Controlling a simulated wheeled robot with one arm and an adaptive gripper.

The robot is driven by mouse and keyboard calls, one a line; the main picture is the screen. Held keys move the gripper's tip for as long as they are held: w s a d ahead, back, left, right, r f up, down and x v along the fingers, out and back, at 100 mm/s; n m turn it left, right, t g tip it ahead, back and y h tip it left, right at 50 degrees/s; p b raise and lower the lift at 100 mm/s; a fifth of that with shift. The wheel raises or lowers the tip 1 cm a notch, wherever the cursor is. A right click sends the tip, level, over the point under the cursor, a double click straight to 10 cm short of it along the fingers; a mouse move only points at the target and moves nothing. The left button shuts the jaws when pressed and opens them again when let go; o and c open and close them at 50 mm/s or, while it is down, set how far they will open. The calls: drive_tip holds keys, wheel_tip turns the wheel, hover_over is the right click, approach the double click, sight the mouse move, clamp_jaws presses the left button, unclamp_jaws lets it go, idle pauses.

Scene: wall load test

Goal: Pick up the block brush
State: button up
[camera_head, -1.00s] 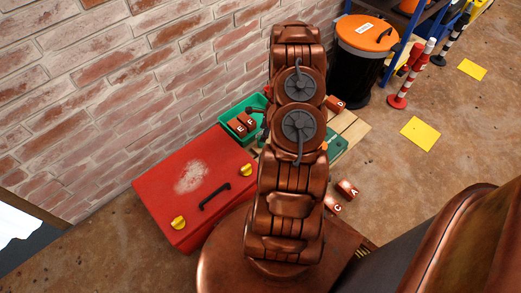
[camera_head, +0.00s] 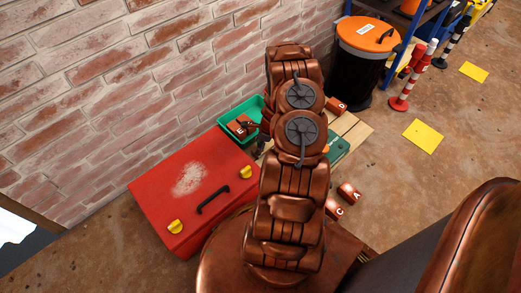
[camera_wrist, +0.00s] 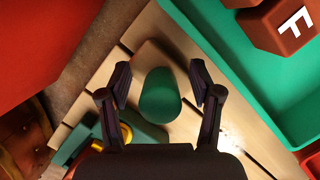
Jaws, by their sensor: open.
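In the wrist view, my gripper (camera_wrist: 160,80) is open, with its two dark fingers apart. Between them is a green rounded piece (camera_wrist: 160,98) with a tan block-like part (camera_wrist: 150,57) at its far end; this looks like the block brush. It is over the wooden pallet (camera_wrist: 235,120), and I see no finger touching it. In the head view, my own arm hides the brush and most of my gripper.
A green crate (camera_head: 228,122) with lettered blocks stands right of the brush in the wrist view. A red toolbox (camera_head: 160,185) is on the left. A green tool (camera_head: 338,148) lies on the pallet. Loose blocks (camera_head: 348,194) and an orange-lidded bin (camera_head: 362,65) are right of my arm.

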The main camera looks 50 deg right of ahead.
drive_tip(key=shift+c, duration=0.2)
clamp_jaws()
idle(0.3)
drive_tip(key=shift+r, duration=0.1)
wheel_tip(320, 180, up, 10)
drive_tip(key=p, duration=0.3)
